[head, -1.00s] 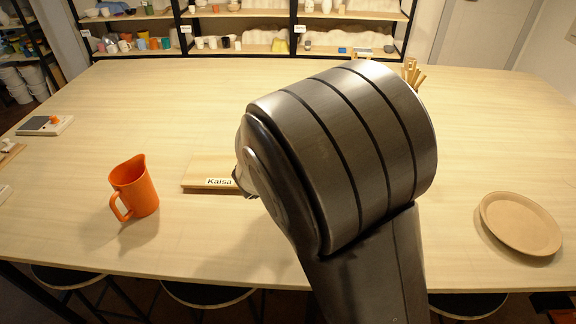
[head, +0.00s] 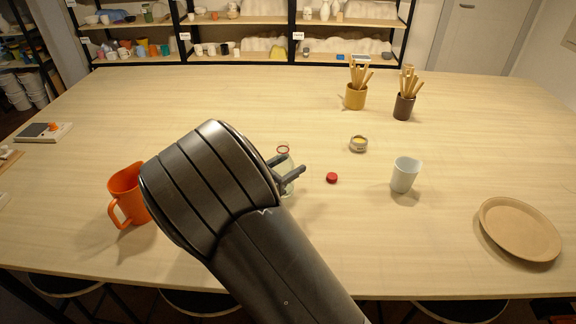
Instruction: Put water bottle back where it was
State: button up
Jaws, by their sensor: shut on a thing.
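The water bottle (head: 284,161) is a clear, see-through bottle with a red ring at its open neck. It looks upright, and my arm hides part of it. My gripper (head: 296,174) is shut on the bottle, with its fingers showing at the bottle's right side. I cannot tell whether the bottle's base touches the table. A small red cap (head: 332,178) lies on the table just right of the bottle.
An orange pitcher (head: 126,200) stands left, partly behind my arm. A white cup (head: 404,175), a small tin (head: 359,144), tool pots (head: 355,96) (head: 404,106) and a tan plate (head: 520,229) are to the right. The table (head: 225,95) is clear at the back left.

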jog(key=shift+f, duration=0.15)
jog(key=o, duration=1.1)
jog(key=shift+s+a, duration=0.25)
jog(key=v, duration=1.1)
jog(key=shift+s+a, duration=0.1)
